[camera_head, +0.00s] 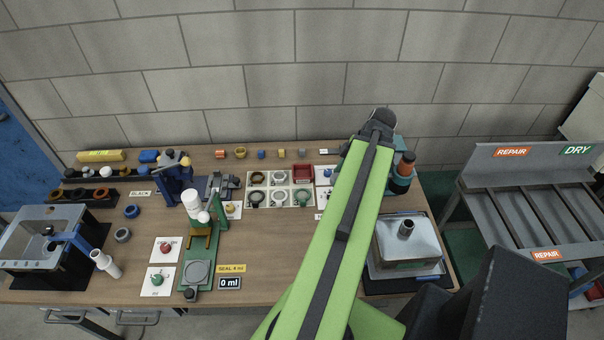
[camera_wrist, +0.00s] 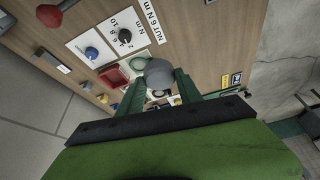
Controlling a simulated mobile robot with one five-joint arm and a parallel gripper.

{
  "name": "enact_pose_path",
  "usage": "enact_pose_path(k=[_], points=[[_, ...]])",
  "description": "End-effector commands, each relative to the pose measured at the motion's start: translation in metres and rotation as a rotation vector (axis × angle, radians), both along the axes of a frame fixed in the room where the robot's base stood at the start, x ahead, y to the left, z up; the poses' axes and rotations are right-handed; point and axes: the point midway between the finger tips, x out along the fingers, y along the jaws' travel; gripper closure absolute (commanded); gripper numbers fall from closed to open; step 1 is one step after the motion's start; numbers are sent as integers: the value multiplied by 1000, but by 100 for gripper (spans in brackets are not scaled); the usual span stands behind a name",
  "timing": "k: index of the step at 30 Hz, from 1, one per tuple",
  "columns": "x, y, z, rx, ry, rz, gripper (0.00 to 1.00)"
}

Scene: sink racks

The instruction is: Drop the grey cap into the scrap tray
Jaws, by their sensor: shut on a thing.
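My gripper (camera_wrist: 159,84) is shut on the grey cap (camera_wrist: 158,70), which shows between its dark green fingers in the wrist view. The cap is held above the table, with the grid of parts trays behind it. In the head view my green arm reaches over the table, and the fingers and cap are hidden. A small red tray (camera_head: 303,172) sits at the grid's back right corner; it also shows left of the cap in the wrist view (camera_wrist: 116,77). No scrap label is readable, so I cannot tell whether this is the scrap tray.
White cards with knobs lie near the red tray. A green press (camera_head: 199,250) stands left of the table's middle. A metal box (camera_head: 408,240) stands at the right, beside my arm. A grey rack (camera_head: 520,215) stands beyond the right edge. Some bare wood lies front centre.

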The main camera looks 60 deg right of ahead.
Motion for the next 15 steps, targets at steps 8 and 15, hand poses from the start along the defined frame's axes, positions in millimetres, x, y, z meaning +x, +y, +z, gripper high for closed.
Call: enact_pose_path(k=[8, 15], points=[[47, -45, -39, -1, 1, -2, 97], [141, -95, -86, -1, 0, 0, 97]])
